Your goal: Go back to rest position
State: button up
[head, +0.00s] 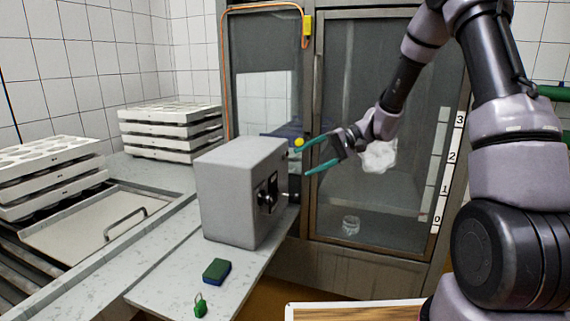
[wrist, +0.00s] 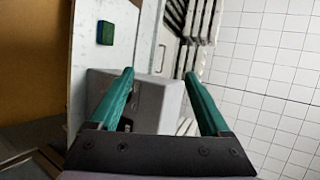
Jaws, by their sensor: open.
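My gripper (head: 305,157) has teal fingers spread open with nothing between them. In the head view it is in the air to the right of a grey box (head: 230,190), near the box's upper right edge. The box stands on the counter and has a dark latch or handle plate on its right face. In the wrist view my gripper (wrist: 158,75) points over the box (wrist: 155,105), whose top lies between and behind the fingers. Whether the fingers touch the box cannot be told, but a gap shows in the head view.
A green and blue sponge-like block (head: 216,271) and a green padlock (head: 200,306) lie on the counter (head: 160,290). Stacked white mould trays (head: 170,140) stand at the left. A glass-doored cabinet (head: 385,225) with a number scale is close behind my arm.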

jog(key=s+d+r+m+t+h, duration=0.2)
jog(key=s+d+r+t+h, duration=0.2)
jog(key=s+d+r, duration=0.5)
jog(key=s+d+r+m+t+h, duration=0.1)
jog(key=s+d+r+t+h, duration=0.3)
jog(key=s, duration=1)
jog(key=d+r+h, duration=0.2)
jog(key=d+r, duration=0.2)
jog(key=r, duration=0.2)
jog(key=shift+d+m+h, duration=0.4)
